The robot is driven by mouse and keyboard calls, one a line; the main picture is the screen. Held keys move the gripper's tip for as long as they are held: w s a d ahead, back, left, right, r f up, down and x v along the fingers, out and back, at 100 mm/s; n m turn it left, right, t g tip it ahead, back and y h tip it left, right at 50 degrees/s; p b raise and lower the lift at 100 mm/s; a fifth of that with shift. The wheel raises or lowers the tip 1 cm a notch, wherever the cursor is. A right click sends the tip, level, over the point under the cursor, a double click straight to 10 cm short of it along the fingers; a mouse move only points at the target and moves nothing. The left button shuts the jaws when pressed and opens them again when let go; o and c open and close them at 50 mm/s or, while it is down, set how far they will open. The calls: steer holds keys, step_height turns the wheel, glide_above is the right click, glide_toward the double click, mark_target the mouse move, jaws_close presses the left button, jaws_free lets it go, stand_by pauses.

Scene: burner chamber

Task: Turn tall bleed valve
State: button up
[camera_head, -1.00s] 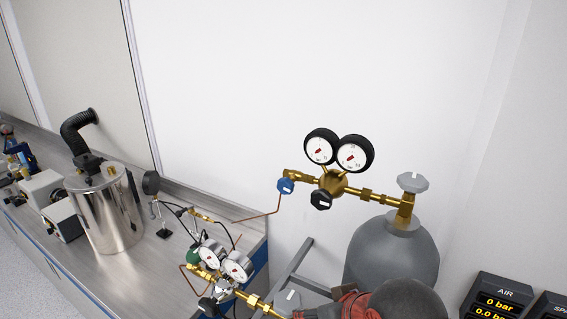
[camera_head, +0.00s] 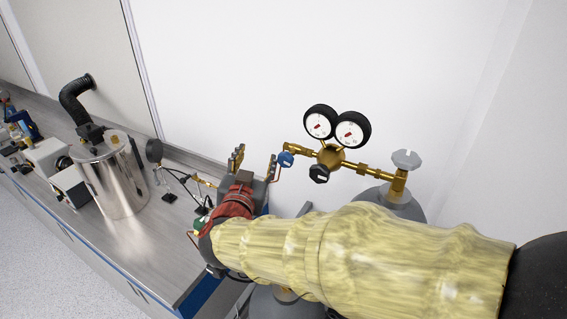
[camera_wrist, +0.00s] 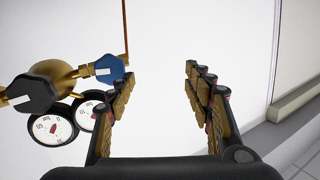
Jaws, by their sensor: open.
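The tall cylinder's regulator is brass with a blue knob (camera_head: 285,159) at its left end, which I take as the bleed valve. My gripper (camera_head: 254,162) is open and empty, fingers pointing up, just left of the blue knob in the head view. In the wrist view the blue knob (camera_wrist: 108,68) lies just left of the open fingers (camera_wrist: 160,75), outside the gap between them. The right finger in the head view appears close to the knob; I cannot tell if they touch.
A black knob (camera_head: 319,173) and two round gauges (camera_head: 337,127) sit on the same regulator. A grey handwheel (camera_head: 407,159) tops the grey cylinder, partly hidden by my arm. A steel vessel (camera_head: 110,180) stands on the bench at left.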

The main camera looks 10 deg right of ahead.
mark_target(283, 164)
steer(key=s+d+f+m+g+h, duration=0.2)
steer(key=s+f+g+h, duration=0.1)
steer(key=s+h, duration=0.25)
steer(key=shift+h, duration=0.45)
steer(key=p+x, duration=0.1)
steer(key=x, duration=0.7)
steer(key=shift+w+a+r, duration=0.1)
steer(key=shift+w+r, duration=0.05)
steer(key=c, duration=1.1)
steer(key=shift+c, duration=0.3)
